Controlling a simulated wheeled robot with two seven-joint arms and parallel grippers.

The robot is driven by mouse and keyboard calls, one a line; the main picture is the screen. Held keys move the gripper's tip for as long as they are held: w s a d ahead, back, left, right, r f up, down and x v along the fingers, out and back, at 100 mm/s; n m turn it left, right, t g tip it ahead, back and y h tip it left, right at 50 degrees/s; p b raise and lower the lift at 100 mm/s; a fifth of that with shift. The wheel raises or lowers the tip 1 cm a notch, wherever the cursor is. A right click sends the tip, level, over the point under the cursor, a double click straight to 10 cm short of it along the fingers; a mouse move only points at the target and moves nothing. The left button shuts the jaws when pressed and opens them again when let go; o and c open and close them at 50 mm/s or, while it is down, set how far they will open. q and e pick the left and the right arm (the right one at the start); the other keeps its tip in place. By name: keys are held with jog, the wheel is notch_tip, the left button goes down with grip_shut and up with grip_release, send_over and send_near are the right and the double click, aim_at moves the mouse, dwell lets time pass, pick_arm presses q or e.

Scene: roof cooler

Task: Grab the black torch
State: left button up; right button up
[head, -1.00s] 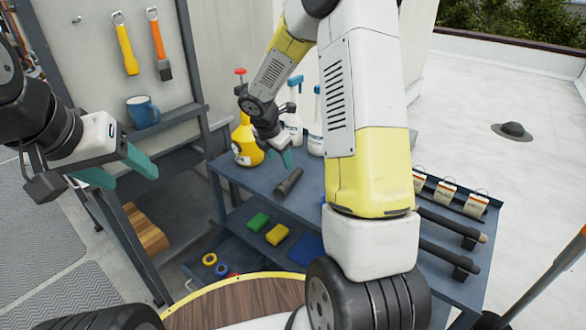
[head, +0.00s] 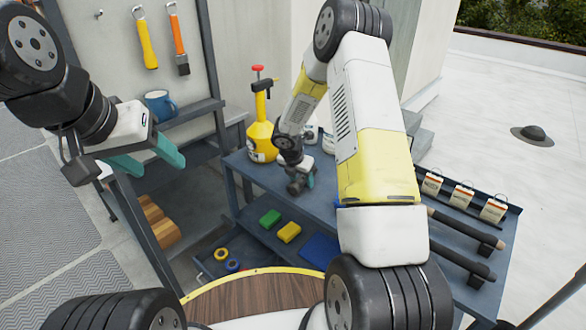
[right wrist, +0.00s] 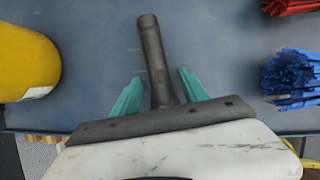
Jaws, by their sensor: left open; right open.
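The black torch (right wrist: 152,50) lies on the grey-blue top shelf of the cart (head: 325,203). In the right wrist view it points away from the camera, between the two teal fingers of my right gripper (right wrist: 158,80). The fingers are open, with a gap on each side of the torch. Its near end is hidden by the gripper body. In the head view my right gripper (head: 305,182) is low over the shelf and hides most or all of the torch. My left gripper (head: 152,162) is open and empty at the left, away from the cart.
A yellow sprayer (head: 262,140) stands left of my right gripper. Blue bristles (right wrist: 291,80) and red bristles (right wrist: 291,5) lie to the right in the wrist view. Green (head: 270,218) and yellow (head: 289,232) blocks are on the lower shelf. A blue mug (head: 160,104) sits on a ledge.

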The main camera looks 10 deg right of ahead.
jog(key=shift+c, duration=0.2)
grip_shut()
jog(key=shift+r, duration=0.15)
dwell(0.3)
